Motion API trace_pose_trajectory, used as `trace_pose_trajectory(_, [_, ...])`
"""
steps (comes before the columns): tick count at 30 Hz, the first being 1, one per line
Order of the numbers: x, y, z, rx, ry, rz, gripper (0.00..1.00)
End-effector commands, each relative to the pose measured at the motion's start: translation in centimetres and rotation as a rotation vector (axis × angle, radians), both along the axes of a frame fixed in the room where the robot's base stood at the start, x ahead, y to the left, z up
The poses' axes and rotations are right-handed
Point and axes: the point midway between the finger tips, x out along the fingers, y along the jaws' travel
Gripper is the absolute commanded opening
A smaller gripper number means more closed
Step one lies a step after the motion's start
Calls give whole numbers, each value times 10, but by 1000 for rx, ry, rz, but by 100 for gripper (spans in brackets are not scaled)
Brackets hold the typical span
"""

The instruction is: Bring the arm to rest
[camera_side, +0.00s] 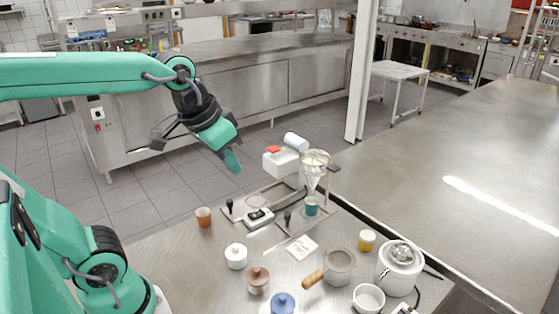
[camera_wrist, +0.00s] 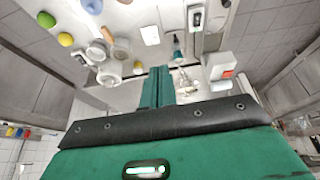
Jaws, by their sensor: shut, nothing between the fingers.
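My gripper (camera_side: 232,160) is raised in the air above the back left of the steel table (camera_side: 185,265), pointing down and slightly right in the side view. Its fingers are shut with nothing between them, and it touches nothing. In the wrist view the green fingers (camera_wrist: 157,88) lie together at the centre, with the table's objects beyond them. My arm reaches in from the left, bent down at the wrist.
Air around my gripper is clear.

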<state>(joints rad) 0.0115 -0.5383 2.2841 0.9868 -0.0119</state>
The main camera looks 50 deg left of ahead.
Motion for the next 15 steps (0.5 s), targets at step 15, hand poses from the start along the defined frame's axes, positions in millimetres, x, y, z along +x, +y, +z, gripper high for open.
trace_pose_trajectory(15, [-47,3,-33,5,-83,1,0])
